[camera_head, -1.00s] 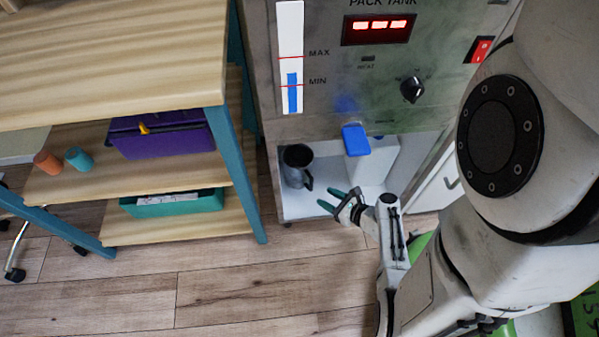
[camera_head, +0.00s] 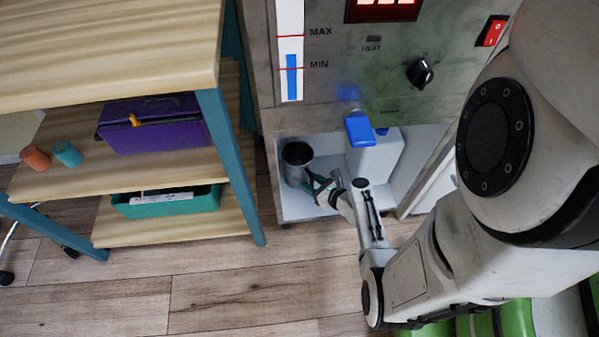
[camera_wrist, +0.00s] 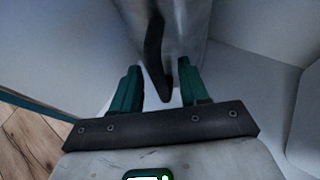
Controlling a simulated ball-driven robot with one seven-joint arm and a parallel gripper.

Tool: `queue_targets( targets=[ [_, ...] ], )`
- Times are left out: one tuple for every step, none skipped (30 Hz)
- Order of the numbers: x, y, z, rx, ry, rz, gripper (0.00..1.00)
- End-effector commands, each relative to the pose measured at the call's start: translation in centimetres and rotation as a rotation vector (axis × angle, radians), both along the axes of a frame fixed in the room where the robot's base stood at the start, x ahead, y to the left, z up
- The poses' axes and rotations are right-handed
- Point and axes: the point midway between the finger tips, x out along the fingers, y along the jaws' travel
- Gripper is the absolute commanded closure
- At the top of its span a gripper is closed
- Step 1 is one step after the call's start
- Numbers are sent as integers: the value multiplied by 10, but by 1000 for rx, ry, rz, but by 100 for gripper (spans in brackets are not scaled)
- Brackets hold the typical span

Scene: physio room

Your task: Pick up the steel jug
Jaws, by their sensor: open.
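The steel jug (camera_head: 296,162) stands upright in the open lower bay of the tank unit, at its left side. My gripper (camera_head: 318,185) is open at the jug's right side, by its handle. In the wrist view the jug's grey body (camera_wrist: 182,28) is at the top, and its dark handle (camera_wrist: 153,50) hangs toward me. The handle's lower end lies between the two green fingertips of my gripper (camera_wrist: 158,80). I cannot tell whether either finger touches it. In the head view my gripper hides part of the handle.
A wooden shelf unit (camera_head: 75,182) with a purple toolbox (camera_head: 155,125) and a teal tray (camera_head: 166,203) is on the left.

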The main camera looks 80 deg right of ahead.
Motion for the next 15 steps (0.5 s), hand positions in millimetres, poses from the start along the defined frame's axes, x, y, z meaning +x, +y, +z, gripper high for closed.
queue_targets(
  targets=[
    [2,-2,-1,-1,1,-1,56],
    [2,-2,-1,-1,1,-1,56],
    [2,-2,-1,-1,1,-1,56],
    [2,-2,-1,-1,0,-2,56],
    [2,-2,-1,0,0,-1,56],
    [2,-2,-1,0,0,-1,56],
    [2,-2,-1,0,0,-1,56],
    [2,-2,-1,0,0,-1,56],
    [2,-2,-1,0,0,-1,59],
    [2,-2,-1,0,0,-1,62],
    [2,-2,-1,0,0,-1,65],
    [2,-2,0,0,0,-1,69],
    [2,-2,0,0,0,-1,72],
    [2,-2,0,0,0,-1,75],
    [2,-2,0,0,0,-1,79]
  ],
)
